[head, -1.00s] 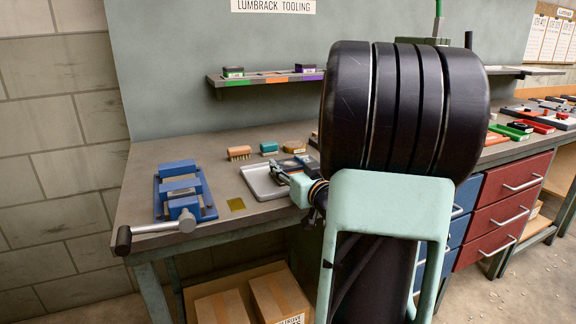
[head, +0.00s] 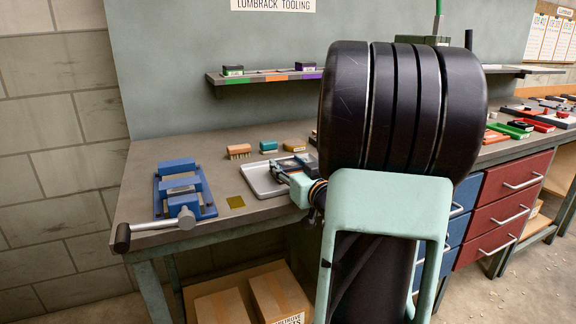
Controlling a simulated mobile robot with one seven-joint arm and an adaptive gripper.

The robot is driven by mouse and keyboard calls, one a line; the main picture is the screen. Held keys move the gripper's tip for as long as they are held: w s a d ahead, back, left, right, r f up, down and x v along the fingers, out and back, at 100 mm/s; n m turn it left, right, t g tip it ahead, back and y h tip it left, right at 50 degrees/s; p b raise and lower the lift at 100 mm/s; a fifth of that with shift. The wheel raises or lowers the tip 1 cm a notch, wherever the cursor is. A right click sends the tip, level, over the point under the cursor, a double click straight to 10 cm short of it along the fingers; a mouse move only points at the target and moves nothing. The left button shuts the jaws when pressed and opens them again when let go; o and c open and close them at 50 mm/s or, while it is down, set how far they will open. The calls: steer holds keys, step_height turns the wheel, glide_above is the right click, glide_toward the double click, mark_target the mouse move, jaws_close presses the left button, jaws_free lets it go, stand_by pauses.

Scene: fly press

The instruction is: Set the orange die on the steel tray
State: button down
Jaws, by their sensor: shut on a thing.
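The steel tray (head: 262,191) is a shallow grey tray lying flat near the bench's front edge. My gripper (head: 295,163) is over the tray's right side, seen small and from behind my arm. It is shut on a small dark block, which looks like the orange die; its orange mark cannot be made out. My gripper and arm hide the tray's right part, and I cannot tell whether the block touches the tray.
A blue vise (head: 181,190) with a long handle stands at left. A brass plate (head: 235,202) lies beside the tray. A brush (head: 239,151), teal block (head: 268,147) and tan block (head: 293,144) sit behind it. The shelf (head: 268,79) holds green and purple dies; its orange-marked place is empty.

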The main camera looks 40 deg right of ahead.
steer(key=shift+r, duration=0.2)
steer(key=c, duration=1.1)
jaws_free()
steer(key=shift+c, duration=0.2)
steer(key=shift+o, duration=0.6)
steer(key=shift+f, duration=0.25)
steer(key=v, duration=1.2)
steer(key=shift+r, duration=0.1)
